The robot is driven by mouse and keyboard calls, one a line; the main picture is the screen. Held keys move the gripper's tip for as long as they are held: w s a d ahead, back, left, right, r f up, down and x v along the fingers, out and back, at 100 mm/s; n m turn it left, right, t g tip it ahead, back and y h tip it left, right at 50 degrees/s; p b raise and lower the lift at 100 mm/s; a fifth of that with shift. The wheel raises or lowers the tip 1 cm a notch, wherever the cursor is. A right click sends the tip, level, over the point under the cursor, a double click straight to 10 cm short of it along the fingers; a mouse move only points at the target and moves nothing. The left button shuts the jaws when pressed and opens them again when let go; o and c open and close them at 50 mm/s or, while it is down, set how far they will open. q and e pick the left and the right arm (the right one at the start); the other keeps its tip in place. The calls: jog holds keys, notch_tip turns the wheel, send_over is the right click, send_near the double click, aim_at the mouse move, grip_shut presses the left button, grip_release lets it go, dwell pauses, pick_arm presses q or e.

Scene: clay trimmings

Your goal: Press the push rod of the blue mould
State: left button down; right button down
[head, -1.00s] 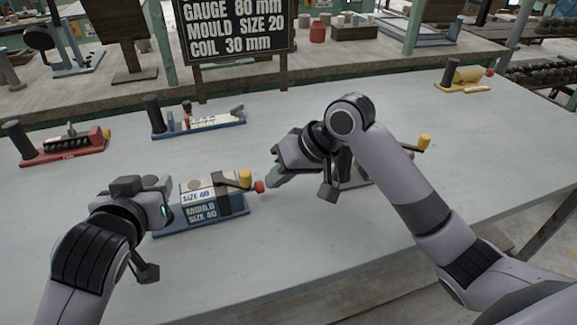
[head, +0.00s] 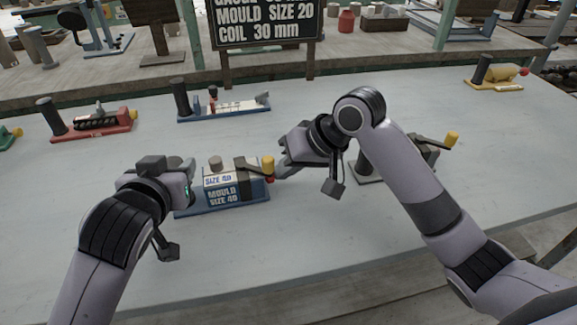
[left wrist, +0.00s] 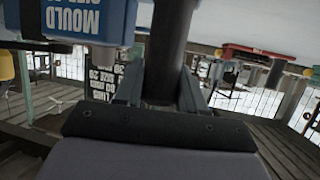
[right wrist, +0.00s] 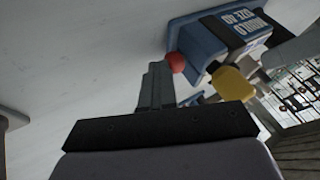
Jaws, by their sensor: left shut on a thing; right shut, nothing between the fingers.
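The blue mould (head: 222,197), a block labelled size 40, stands on a blue base at the table's middle. Its yellow-tipped handle (head: 268,163) and red knob (head: 270,180) are at its right end, the knob close to the block. My left gripper (head: 188,183) is at the mould's left end, shut on a dark upright post (left wrist: 168,40). My right gripper (head: 282,167) is shut and empty, its fingertips at the red knob. In the right wrist view the fingers (right wrist: 157,88) look in contact with the knob (right wrist: 176,62).
Behind stand a red device (head: 95,122), another blue-based one (head: 235,105) and, far right, a yellow one (head: 495,82). A grey-based device (head: 368,172) is partly hidden behind my right arm. A dark sign (head: 265,25) stands at the back. The front table is clear.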

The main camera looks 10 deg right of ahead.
pick_arm(q)
jog(key=shift+f, duration=0.4)
pick_arm(e)
jog(key=v, duration=1)
pick_arm(q)
jog(key=c, duration=0.6)
grip_release()
jog(key=shift+r, duration=0.15)
